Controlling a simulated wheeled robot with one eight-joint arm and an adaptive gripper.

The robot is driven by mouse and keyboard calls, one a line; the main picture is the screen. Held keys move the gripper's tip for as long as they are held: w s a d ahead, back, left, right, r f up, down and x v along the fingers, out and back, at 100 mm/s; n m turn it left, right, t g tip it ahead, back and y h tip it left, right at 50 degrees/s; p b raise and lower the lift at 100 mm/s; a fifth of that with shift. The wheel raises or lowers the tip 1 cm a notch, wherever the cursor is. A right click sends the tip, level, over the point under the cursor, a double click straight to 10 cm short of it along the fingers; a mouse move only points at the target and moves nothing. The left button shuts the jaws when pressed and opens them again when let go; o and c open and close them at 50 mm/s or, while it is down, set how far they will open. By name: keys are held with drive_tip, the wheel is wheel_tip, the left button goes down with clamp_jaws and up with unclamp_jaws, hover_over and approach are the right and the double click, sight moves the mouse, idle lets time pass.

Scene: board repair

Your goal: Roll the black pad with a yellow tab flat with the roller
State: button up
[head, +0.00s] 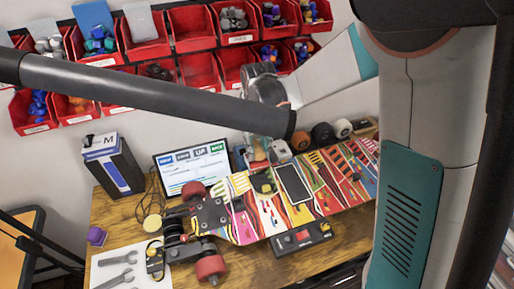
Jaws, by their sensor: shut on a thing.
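The black pad with a yellow tab (264,184) appears to be the small dark patch with yellow on the bright striped underside of the skateboard (330,180). My gripper (266,152) is just above and behind the pad, beyond the dark tube that crosses the view. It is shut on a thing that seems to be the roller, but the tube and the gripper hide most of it. I cannot tell whether the roller touches the pad.
A phone-like slab (294,184) lies on the board, right of the pad. A black box with red parts (301,237) sits in front. A tablet (193,168) stands behind. Red wheels (211,268) and wrenches (115,270) are at left. Red bins (193,30) line the wall.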

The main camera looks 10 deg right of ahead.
sight(261, 167)
drive_tip(key=shift+f+b, duration=1.55)
drive_tip(key=shift+f, duration=1.1)
drive_tip(key=shift+f+b, duration=0.55)
drive_tip(key=shift+f, duration=0.05)
drive_tip(key=shift+s+d+r, duration=0.1)
drive_tip(key=shift+s+d, duration=0.05)
drive_tip(key=shift+s, duration=0.5)
drive_tip(key=shift+s+d+r, duration=0.1)
drive_tip(key=shift+s, duration=0.55)
drive_tip(key=shift+s+f, duration=0.1)
drive_tip(key=shift+s, duration=0.05)
drive_tip(key=shift+s+d, duration=0.15)
drive_tip(key=shift+s, duration=0.45)
drive_tip(key=shift+s+d, duration=0.15)
drive_tip(key=shift+s, duration=0.45)
drive_tip(key=shift+w+a+f+b, duration=0.1)
drive_tip(key=shift+w+a+b, duration=0.1)
drive_tip(key=shift+w, duration=0.7)
drive_tip(key=shift+w+a+b, duration=0.1)
drive_tip(key=shift+w+a, duration=0.05)
drive_tip(key=shift+w, duration=0.7)
drive_tip(key=shift+w+a+f+b, duration=0.1)
drive_tip(key=shift+w+a, duration=0.1)
drive_tip(key=shift+w, duration=0.7)
drive_tip(key=shift+s, duration=0.1)
